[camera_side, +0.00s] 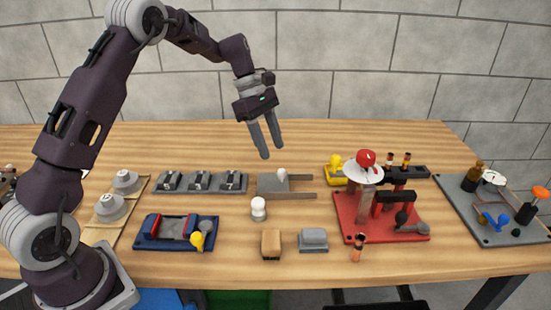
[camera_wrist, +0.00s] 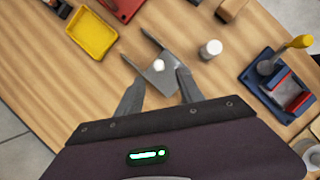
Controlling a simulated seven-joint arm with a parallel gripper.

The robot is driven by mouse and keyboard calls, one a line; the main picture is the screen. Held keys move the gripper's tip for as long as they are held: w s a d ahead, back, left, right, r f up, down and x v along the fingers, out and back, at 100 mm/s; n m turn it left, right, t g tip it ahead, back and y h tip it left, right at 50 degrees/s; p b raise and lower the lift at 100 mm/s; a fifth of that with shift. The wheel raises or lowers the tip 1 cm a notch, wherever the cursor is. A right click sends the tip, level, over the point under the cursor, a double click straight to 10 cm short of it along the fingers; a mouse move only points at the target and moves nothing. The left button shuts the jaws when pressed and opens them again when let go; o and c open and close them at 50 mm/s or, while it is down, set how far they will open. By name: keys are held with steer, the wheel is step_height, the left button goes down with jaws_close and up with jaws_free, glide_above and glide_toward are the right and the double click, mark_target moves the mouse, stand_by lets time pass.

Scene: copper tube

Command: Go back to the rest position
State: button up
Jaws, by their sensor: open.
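My gripper (camera_side: 272,152) hangs in the air above the back middle of the table, fingers pointing down, apart and empty. In the wrist view its two grey fingers (camera_wrist: 162,77) are spread, and the grey slotted plate with a white knob shows beyond them. The plate (camera_side: 270,186) lies on the table below and apart from the fingers. A short copper-coloured piece (camera_side: 357,247) stands at the front of the red fixture (camera_side: 350,218). Two more copper-and-dark pieces (camera_side: 398,160) stand in the black rack behind it.
A white cylinder (camera_side: 259,209), tan block (camera_side: 271,244), grey block (camera_side: 313,239) and blue vise (camera_side: 175,232) stand in front. Grey clamps (camera_side: 200,181) sit left, a yellow tray (camera_wrist: 92,34) right, and a grey tool board (camera_side: 495,236) far right. Air around my gripper is clear.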

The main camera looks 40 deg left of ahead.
steer(key=shift+a+r, duration=0.2)
steer(key=shift+r, duration=0.25)
